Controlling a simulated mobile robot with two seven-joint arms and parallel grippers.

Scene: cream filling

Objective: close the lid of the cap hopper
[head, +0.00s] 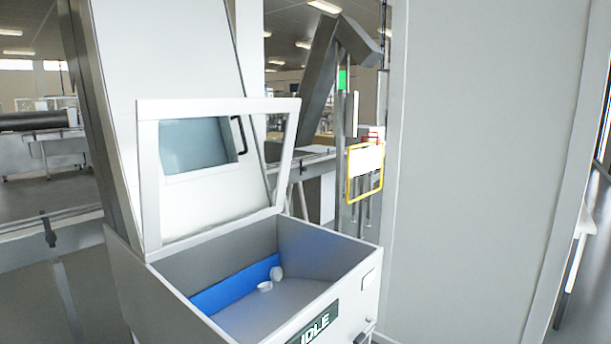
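The cap hopper (205,317) is a light grey open-topped box at the lower centre of the head view. Its lid (148,178), a pale frame with a window, stands raised at the hopper's back edge. A dark handle (239,135) shows at the lid's window area. Inside the hopper are a blue strip (222,291) and a few small white caps (265,287) on the floor. Neither of my grippers is in view.
A tall grey panel (478,170) stands to the right. A yellow-framed sign (365,172) hangs behind the hopper. A sloped grey column (100,120) rises behind at left.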

